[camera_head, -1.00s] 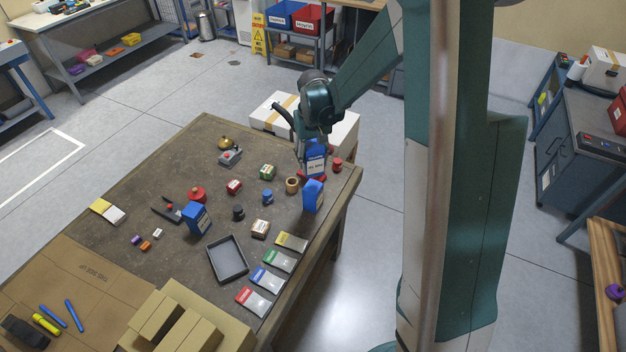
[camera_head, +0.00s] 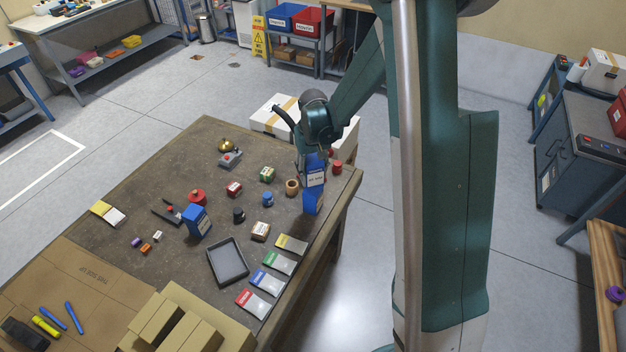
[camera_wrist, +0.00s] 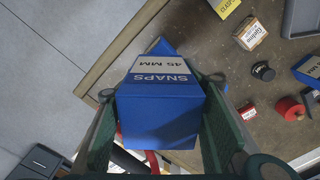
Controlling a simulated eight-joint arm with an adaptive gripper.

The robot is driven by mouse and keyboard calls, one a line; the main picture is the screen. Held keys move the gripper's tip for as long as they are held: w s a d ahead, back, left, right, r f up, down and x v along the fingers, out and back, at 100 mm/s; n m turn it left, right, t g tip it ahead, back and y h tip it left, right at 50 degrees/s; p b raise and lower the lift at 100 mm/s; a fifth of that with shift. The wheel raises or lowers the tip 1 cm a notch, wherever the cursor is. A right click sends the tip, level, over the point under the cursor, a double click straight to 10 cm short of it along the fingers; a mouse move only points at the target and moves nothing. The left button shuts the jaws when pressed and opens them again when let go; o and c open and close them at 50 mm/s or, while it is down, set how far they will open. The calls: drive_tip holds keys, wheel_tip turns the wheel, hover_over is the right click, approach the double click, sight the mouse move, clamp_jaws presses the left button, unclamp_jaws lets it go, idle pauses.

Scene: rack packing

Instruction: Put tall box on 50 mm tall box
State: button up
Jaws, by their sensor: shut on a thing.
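My gripper (camera_wrist: 158,110) is shut on a blue tall box (camera_wrist: 150,125), its label reading "SNAPS 45 MM" in the wrist view. In the head view the held box (camera_head: 315,166) is over the table's right edge area. Another blue tall box (camera_head: 312,203) stands on the table directly below or just in front of it; the held box overlaps its top in the picture. A blue part of it (camera_wrist: 160,47) shows behind the held box in the wrist view. I cannot tell whether the two touch.
A wooden ring (camera_head: 292,187), blue knob (camera_head: 267,199) and red knob (camera_head: 337,167) stand near the boxes. A small carton (camera_head: 260,231), grey tray (camera_head: 228,262) and several labelled packets (camera_head: 278,263) lie nearer. The table's right edge (camera_head: 345,200) is close.

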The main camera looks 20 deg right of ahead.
sight(313, 159)
drive_tip(key=shift+f, duration=1.65)
drive_tip(key=shift+f, duration=0.15)
drive_tip(key=o, duration=1)
drive_tip(key=shift+o, duration=0.2)
drive_tip(key=shift+r, duration=6.15)
drive_tip(key=shift+r, duration=0.15)
